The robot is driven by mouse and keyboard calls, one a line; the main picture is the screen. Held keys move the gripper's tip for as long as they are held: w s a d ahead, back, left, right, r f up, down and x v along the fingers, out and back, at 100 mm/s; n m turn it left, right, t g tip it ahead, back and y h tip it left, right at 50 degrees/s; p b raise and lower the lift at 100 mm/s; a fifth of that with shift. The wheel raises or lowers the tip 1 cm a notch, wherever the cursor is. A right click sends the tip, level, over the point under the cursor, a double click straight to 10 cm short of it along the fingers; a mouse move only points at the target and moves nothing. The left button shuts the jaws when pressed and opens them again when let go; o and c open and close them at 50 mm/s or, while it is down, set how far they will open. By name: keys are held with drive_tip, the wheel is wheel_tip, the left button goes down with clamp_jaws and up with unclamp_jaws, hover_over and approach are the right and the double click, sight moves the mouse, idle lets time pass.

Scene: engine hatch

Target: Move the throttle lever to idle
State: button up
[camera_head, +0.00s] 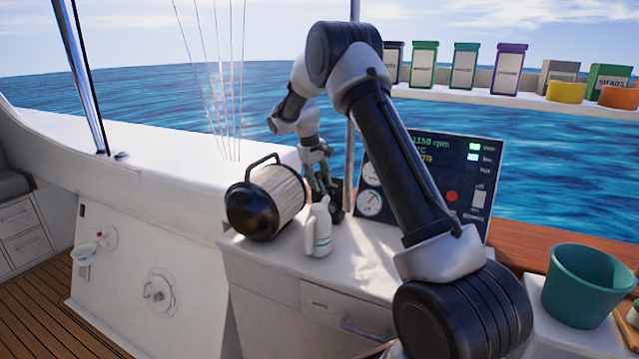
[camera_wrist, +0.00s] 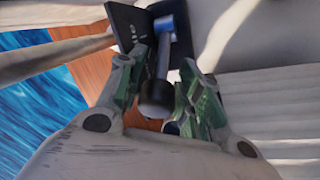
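The throttle lever is a dark shaft with a rounded dark end (camera_wrist: 156,92) and a blue part (camera_wrist: 164,27) farther off, in the wrist view. My gripper (camera_wrist: 163,72) has its two green-padded fingers apart, one on each side of the lever. I see gaps beside the lever, so the fingers do not look closed on it. In the head view my gripper (camera_head: 320,182) points down at the console, beside a dark lever base (camera_head: 336,205) partly hidden by the fingers and bottle. The lever's exact angle is hard to tell.
An instrument panel (camera_head: 455,165) reading about 1150 rpm stands behind. A teal bucket (camera_head: 580,290) is at right; a shelf of containers (camera_head: 520,100) hangs above.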

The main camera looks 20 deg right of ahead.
drive_tip(key=shift+d+f, duration=0.1)
drive_tip(key=shift+f, duration=0.45)
drive_tip(key=shift+c, duration=0.3)
clamp_jaws()
drive_tip(key=shift+w+r, duration=0.1)
